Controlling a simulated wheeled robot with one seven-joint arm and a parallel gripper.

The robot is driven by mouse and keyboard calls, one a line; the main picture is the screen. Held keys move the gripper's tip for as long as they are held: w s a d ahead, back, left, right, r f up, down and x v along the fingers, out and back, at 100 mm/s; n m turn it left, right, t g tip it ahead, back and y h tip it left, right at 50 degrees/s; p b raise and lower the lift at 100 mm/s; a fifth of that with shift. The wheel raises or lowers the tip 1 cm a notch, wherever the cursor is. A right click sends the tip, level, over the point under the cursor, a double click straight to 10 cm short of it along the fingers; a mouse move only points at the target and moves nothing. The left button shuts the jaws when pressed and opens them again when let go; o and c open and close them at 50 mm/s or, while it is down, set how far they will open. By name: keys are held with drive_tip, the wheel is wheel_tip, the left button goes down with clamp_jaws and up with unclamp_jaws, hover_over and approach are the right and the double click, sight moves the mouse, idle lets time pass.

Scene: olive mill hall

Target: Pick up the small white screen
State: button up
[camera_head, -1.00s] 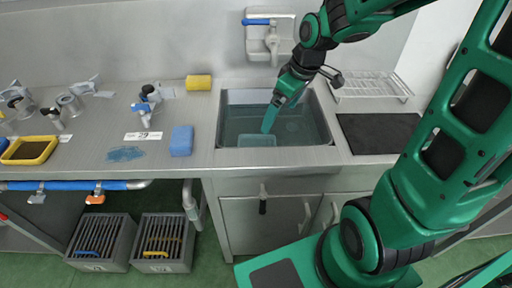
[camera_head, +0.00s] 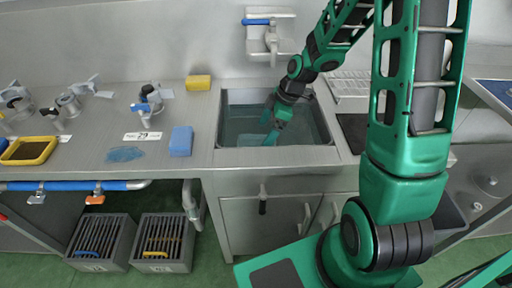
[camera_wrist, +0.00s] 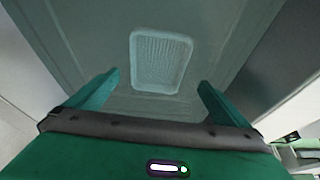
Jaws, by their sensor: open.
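The small white screen (camera_wrist: 160,62) is a pale rectangular frame with a mesh face, lying in the sink (camera_head: 222,118). In the head view only a pale patch of the screen (camera_head: 249,140) shows, by the sink's near wall and partly behind my fingers. My gripper (camera_head: 268,128) reaches down into the sink with its fingers low. In the wrist view my gripper (camera_wrist: 158,84) is open, its two green fingers spread and nothing between them. The screen lies ahead of the fingertips, roughly centred between them and apart from them.
The sink walls stand close around my gripper. A tap (camera_head: 270,40) is on the wall behind. A blue sponge (camera_head: 181,140) and a yellow sponge (camera_head: 198,82) lie on the counter left of the sink. A wire rack (camera_head: 345,85) stands to the right.

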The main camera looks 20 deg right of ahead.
sight(259, 141)
drive_tip(key=shift+w+x, duration=0.2)
drive_tip(key=shift+x, duration=2.55)
drive_tip(key=shift+d, duration=0.2)
drive_tip(key=shift+w, duration=0.1)
drive_tip(key=c, duration=1.1)
drive_tip(key=shift+r, duration=0.15)
